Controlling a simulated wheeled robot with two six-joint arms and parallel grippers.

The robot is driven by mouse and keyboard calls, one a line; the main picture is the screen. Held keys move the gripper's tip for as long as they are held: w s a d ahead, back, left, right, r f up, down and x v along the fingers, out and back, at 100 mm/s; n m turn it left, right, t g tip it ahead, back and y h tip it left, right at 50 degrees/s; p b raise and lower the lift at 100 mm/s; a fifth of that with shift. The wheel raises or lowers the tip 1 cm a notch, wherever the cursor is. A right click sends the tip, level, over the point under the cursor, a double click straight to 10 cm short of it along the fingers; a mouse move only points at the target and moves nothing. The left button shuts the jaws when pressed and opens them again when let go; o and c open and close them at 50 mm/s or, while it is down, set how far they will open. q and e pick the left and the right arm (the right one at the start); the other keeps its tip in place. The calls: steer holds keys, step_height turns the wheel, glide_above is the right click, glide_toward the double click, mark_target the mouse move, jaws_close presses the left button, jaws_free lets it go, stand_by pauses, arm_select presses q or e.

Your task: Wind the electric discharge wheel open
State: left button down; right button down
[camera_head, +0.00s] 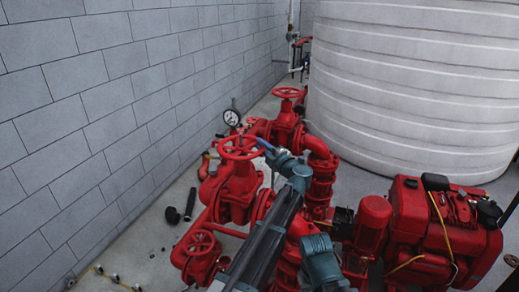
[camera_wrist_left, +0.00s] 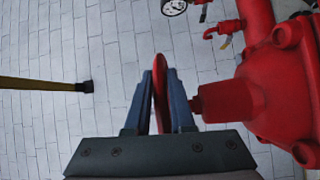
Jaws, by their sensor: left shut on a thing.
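A red spoked handwheel (camera_head: 239,147) lies about level on top of a red valve body (camera_head: 238,188) in the middle of the head view. My left gripper (camera_head: 262,143) is at the right side of this wheel's rim. In the left wrist view, my left gripper (camera_wrist_left: 160,88) is shut on the red wheel rim (camera_wrist_left: 159,82), seen edge-on between the two blue-grey fingers. The valve's red body (camera_wrist_left: 280,85) stands to the right of the fingers there. Most of the wheel is out of the wrist view. My right gripper is not in view.
A pressure gauge (camera_head: 232,117) stands just behind the held wheel. A red engine (camera_head: 430,230) is at right, a large white tank (camera_head: 415,90) behind, a block wall (camera_head: 90,110) at left.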

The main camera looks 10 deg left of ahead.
arm_select(q)
steer(key=shift+w+a+n+g+y, duration=0.1)
steer(key=shift+w+n+g+y, duration=0.9)
steer(key=shift+g, duration=0.2)
steer(key=n+g+y, duration=0.1)
steer(key=w+a+n+g+y, duration=0.1)
steer(key=g, duration=0.1)
steer(key=shift+w, duration=0.1)
steer(key=n+g, duration=0.1)
steer(key=a+n+g+y, duration=0.1)
steer(key=g, duration=0.1)
steer(key=shift+w, duration=0.35)
steer(key=shift+w+a+n+g, duration=0.1)
steer(key=shift+a+n+g, duration=0.2)
steer(key=shift+n+g, duration=0.5)
steer(key=shift+g, duration=0.3)
steer(key=c, duration=0.8)
jaws_free()
steer(key=shift+a, duration=0.15)
